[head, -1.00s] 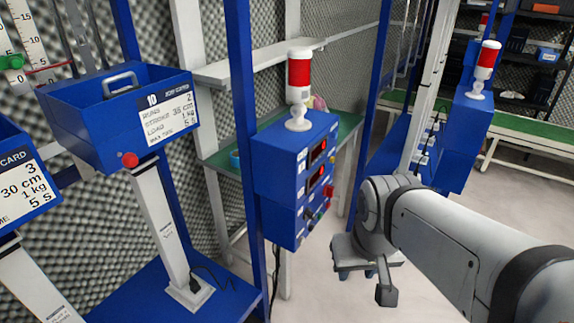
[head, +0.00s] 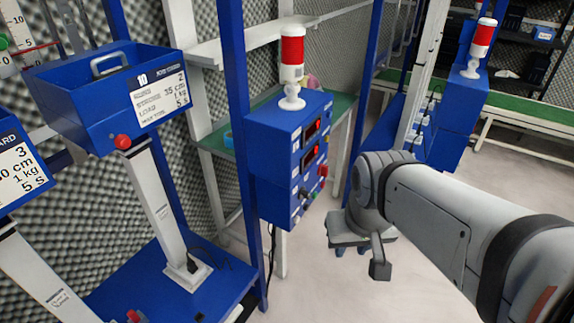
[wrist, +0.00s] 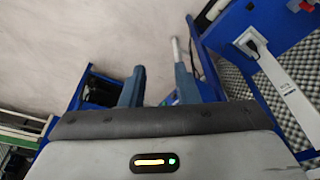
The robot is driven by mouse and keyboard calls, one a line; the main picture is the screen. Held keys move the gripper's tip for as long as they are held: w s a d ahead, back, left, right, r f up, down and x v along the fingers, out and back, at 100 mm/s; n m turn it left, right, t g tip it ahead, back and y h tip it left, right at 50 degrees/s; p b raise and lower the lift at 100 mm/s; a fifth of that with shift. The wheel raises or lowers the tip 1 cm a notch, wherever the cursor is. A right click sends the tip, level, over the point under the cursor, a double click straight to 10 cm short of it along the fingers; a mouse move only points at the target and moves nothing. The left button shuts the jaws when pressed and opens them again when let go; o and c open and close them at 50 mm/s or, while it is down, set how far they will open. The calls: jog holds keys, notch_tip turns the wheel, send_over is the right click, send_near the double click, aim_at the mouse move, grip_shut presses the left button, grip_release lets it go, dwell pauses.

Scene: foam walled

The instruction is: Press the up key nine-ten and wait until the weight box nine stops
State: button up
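The blue control box (head: 287,160) stands right of centre in the head view, with red displays (head: 311,130) and small keys and knobs (head: 304,192) on its right face. Key labels are too small to read, so I cannot tell which is the up key nine-ten.
A tower light with a red section (head: 292,55) stands on the control box. Blue frame posts (head: 243,130) stand close beside it. A second blue cabinet with a tower light (head: 466,110) is further back. Pale floor (head: 310,290) is clear in front.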

grip_shut()
dwell(1.4)
